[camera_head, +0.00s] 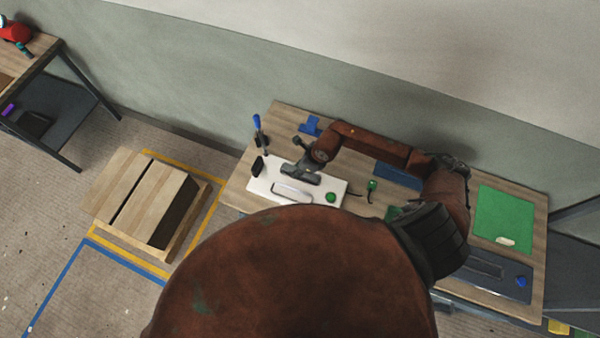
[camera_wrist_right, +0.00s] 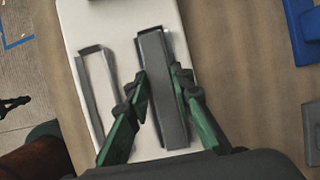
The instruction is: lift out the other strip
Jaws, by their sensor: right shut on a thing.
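A white mould block (camera_head: 268,191) lies at the left end of the table, and it fills the middle of the right wrist view (camera_wrist_right: 120,18). A long grey strip (camera_wrist_right: 160,80) lies along it between the green fingers of my right gripper (camera_wrist_right: 160,90), which is shut on the strip's sides. Whether the strip is clear of the block, I cannot tell. To its left is a long narrow recess (camera_wrist_right: 103,100) with a dark edge and a pale inside; no strip shows in it. In the head view my right gripper (camera_head: 300,172) is over the block.
A blue-handled tool (camera_head: 257,124) stands behind the block. A green round piece (camera_head: 331,197) sits at its right end. A blue piece (camera_head: 311,126), a blue panel (camera_head: 396,176), a green mat (camera_head: 503,220) and a grey tray (camera_head: 515,276) are on the table.

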